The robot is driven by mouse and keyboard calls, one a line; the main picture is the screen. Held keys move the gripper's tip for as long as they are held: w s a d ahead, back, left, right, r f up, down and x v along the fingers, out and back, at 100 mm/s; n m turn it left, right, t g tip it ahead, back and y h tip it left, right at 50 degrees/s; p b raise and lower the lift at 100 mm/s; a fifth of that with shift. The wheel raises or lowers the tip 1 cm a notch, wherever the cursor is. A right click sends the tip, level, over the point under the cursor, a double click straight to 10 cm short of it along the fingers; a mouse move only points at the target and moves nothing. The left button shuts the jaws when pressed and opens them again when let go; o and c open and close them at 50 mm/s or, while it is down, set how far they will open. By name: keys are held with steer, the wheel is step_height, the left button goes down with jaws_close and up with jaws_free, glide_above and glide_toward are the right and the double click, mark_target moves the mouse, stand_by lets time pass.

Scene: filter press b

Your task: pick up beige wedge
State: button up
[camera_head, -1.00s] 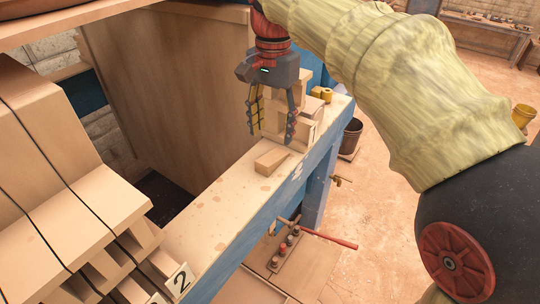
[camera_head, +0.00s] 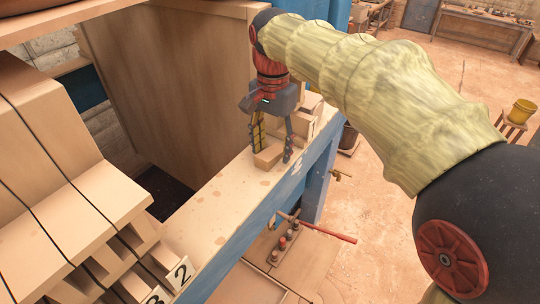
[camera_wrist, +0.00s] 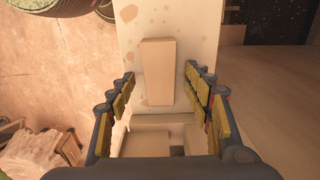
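The beige wedge (camera_head: 268,156) lies on the narrow beige ledge (camera_head: 215,208) of the blue frame. My gripper (camera_head: 271,155) is open, pointing down, with its fingers lowered to either side of the wedge in the head view. In the wrist view the wedge (camera_wrist: 157,72) shows as a long beige block between and beyond the open fingers (camera_wrist: 160,88). A gap shows between the wedge and the fingers on both sides there. I cannot tell exactly how far the fingertips are above the ledge.
Several beige blocks (camera_head: 312,104) stand on the ledge just behind my gripper. Large beige plates with number tags (camera_head: 181,273) stand at the left. A tall wooden panel (camera_head: 165,85) rises beside a dark opening. A red-handled lever (camera_head: 330,233) sticks out below the ledge.

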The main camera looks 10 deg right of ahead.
steer(key=shift+c, duration=1.2)
steer(key=c, duration=0.8)
steer(key=shift+c, duration=0.2)
